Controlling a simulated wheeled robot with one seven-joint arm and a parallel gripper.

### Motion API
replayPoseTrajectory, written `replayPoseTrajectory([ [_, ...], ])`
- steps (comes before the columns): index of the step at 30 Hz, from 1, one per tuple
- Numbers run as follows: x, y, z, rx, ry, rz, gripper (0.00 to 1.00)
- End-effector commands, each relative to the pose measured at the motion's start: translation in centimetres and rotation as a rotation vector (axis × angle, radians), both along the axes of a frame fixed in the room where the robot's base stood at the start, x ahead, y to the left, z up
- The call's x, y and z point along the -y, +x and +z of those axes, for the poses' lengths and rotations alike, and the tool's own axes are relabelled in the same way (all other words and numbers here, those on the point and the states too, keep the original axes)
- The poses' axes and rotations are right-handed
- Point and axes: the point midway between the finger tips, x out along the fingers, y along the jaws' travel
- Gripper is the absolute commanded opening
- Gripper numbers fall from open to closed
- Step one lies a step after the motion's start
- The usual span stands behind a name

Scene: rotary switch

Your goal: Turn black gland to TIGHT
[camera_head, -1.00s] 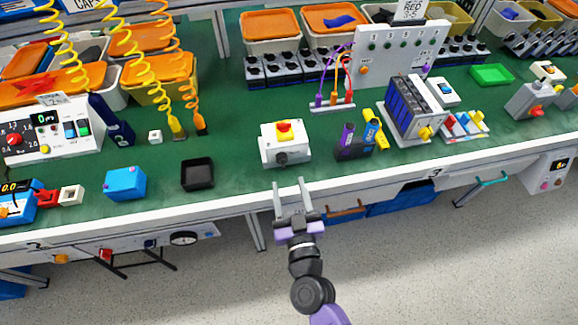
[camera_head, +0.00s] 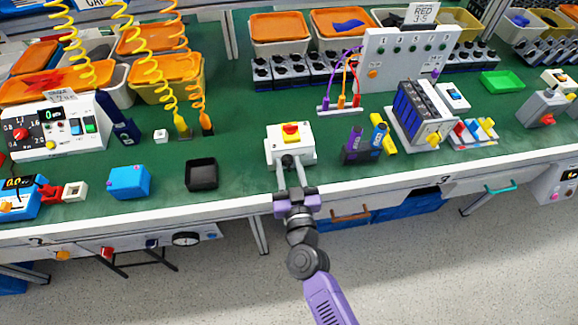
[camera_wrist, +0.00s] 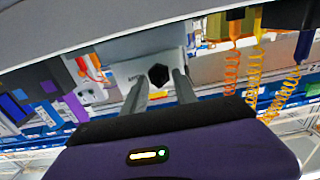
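The black gland (camera_head: 287,160) is on the front face of a white box (camera_head: 275,143) with a red knob on a yellow plate (camera_head: 291,133) on top. In the wrist view the gland (camera_wrist: 158,74) shows as a black hexagonal knob on the white box face (camera_wrist: 122,72). My gripper (camera_head: 289,166) is open, with its two fingers reaching to the front of the box. In the wrist view my gripper's fingers (camera_wrist: 160,78) lie on both sides of the gland, with a gap on each side. I cannot read the marking beside the gland.
A black tray (camera_head: 201,174) and a blue box (camera_head: 129,182) stand to the left on the green bench. Purple, blue and yellow items (camera_head: 365,142) stand close to the right. The bench's white front edge (camera_head: 225,208) runs below my gripper.

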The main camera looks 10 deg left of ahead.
Motion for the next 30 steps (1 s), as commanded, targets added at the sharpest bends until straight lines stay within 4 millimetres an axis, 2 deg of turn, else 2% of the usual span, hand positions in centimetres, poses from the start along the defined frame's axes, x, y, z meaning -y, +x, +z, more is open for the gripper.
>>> replayPoseTrajectory([
  [1, -0.01, -0.01, 0.0, 0.0, 0.0, 0.0, 0.22],
  [4, 0.0, -0.02, 0.0, 0.0, 0.0, 0.0, 0.02],
  [5, 0.0, -0.02, 0.0, 0.0, 0.0, 0.0, 0.0],
  [17, 0.01, -0.03, 0.01, -0.016, 0.057, 0.001, 0.0],
  [30, 0.28, 0.04, -0.1, -0.112, 0.387, 0.0, 0.0],
])
